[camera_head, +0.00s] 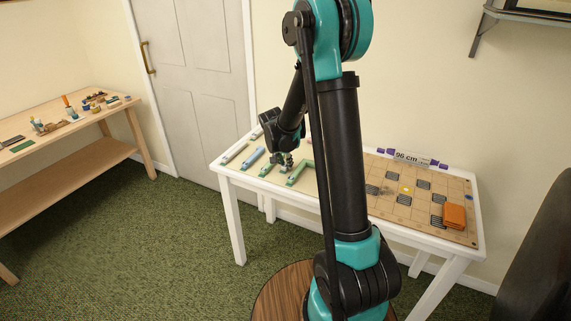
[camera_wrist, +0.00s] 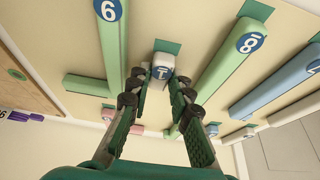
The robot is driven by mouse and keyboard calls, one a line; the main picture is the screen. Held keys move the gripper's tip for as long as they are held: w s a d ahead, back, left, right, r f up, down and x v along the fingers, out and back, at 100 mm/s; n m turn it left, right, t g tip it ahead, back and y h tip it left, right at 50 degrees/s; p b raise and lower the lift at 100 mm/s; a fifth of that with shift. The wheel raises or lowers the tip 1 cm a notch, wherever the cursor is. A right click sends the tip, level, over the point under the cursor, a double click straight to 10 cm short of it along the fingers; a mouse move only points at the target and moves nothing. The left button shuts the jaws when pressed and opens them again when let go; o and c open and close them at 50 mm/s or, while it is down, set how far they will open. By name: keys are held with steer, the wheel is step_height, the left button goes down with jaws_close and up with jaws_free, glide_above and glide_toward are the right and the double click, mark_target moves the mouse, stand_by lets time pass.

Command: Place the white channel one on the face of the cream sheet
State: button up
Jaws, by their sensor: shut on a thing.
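The white channel (camera_wrist: 161,62), with a blue disc whose mark looks like a one, sits between the fingertips of my gripper (camera_wrist: 159,84) in the wrist view. My gripper is shut on it. In the head view my gripper (camera_head: 284,158) is low over the left part of the table, and the white channel cannot be made out there. A cream surface (camera_wrist: 145,22) lies behind the channel in the wrist view, with a dark green patch partly covered by it. I cannot tell whether the channel touches that surface.
Green channels marked like 6 (camera_wrist: 112,40) and 8 (camera_wrist: 230,55) flank my fingers; a blue channel (camera_wrist: 285,80) lies farther right. In the head view, a tan gridded board (camera_head: 395,214) with striped patches, an orange block (camera_head: 454,216) and a 96 cm sign (camera_head: 412,158) occupy the table's right.

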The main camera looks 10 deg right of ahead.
steer(key=shift+f, duration=0.15)
steer(key=o, duration=0.9)
steer(key=v, duration=1.2)
steer(key=s+d+f+n+y, duration=0.1)
steer(key=s+d+f+n, duration=0.1)
steer(key=s, duration=0.7)
steer(key=s+d+f+n+y, duration=0.1)
steer(key=s+d+f+n, duration=0.1)
steer(key=s, duration=0.6)
steer(key=s+d+f+n, duration=0.2)
steer(key=s+f+n, duration=0.1)
steer(key=s, duration=0.6)
steer(key=shift+s+d+y, duration=0.3)
steer(key=shift+d+y, duration=0.1)
